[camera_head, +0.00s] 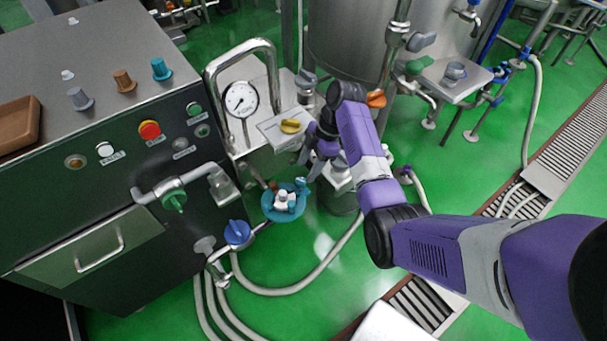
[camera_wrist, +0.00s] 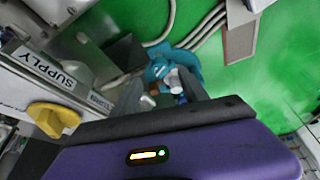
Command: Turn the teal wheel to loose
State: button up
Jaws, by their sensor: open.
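A round teal piece (camera_head: 268,207) with white parts in its middle sits low beside the steel cabinet. It is the likeliest teal wheel, but I cannot tell if it is a wheel or a dish. In the wrist view the teal piece (camera_wrist: 188,57) shows beyond my fingers, with white and blue parts over it. My gripper (camera_head: 310,163) is open, above and right of the teal piece in the head view, and looks apart from it. In the wrist view my gripper (camera_wrist: 165,88) has its dark fingers either side of the line to it. No loose marking is readable.
A yellow knob (camera_head: 291,126) on a plate stands close to my gripper; in the wrist view a SUPPLY label (camera_wrist: 45,68) is near it. A gauge (camera_head: 239,100), a blue valve handle (camera_head: 237,232) and a green valve handle (camera_head: 173,198) lie left. Hoses (camera_head: 300,287) cross the green floor.

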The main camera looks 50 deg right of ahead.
jog(key=shift+v, duration=1.45)
